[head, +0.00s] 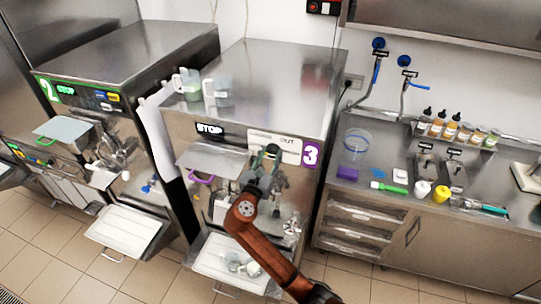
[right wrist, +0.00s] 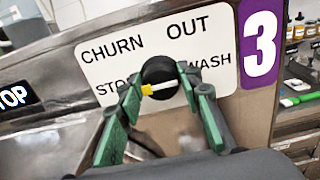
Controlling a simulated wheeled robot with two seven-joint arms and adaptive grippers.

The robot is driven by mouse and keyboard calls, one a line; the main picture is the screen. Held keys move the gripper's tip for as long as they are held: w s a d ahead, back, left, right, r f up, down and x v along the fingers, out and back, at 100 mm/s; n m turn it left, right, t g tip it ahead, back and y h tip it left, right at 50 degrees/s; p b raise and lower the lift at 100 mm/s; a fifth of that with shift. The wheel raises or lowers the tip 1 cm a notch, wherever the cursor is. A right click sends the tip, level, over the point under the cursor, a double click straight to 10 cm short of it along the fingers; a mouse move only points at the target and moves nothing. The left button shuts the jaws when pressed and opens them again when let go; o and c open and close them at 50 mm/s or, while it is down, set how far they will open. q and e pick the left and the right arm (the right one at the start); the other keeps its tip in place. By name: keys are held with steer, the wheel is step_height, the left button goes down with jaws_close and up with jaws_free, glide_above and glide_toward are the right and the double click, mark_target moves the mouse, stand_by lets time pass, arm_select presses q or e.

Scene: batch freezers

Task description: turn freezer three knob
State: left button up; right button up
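The freezer three knob (right wrist: 160,76) is a round black dial on a white label plate (right wrist: 110,52) reading CHURN, OUT, STOP and WASH. A pointer bar crosses it, white with a yellow end that points left and slightly down, toward STOP. My right gripper (right wrist: 167,91) has its two green-padded fingers apart, one on each side of the knob. The left fingertip is close to it; contact is not clear. In the head view my right gripper (head: 267,160) covers part of freezer three's (head: 265,78) front panel and hides the knob. My left gripper is not in view.
A purple 3 sign (head: 310,154) is right of the label plate. Freezer two (head: 125,55) stands to the left. Containers (head: 190,86) stand on freezer three. A steel counter (head: 385,160) with bottles is at right. An open-floor strip lies in front.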

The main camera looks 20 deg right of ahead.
steer(key=c, duration=0.5)
steer(key=shift+c, duration=0.2)
steer(key=shift+m, duration=1)
steer(key=m, duration=0.2)
steer(key=shift+m, duration=0.3)
steer(key=m+b, duration=0.1)
steer(key=m, duration=0.2)
steer(key=shift+s+d+f+m, duration=0.1)
steer(key=shift+m, duration=0.2)
steer(key=shift+m+b, duration=0.7)
steer(key=shift+m, duration=1.2)
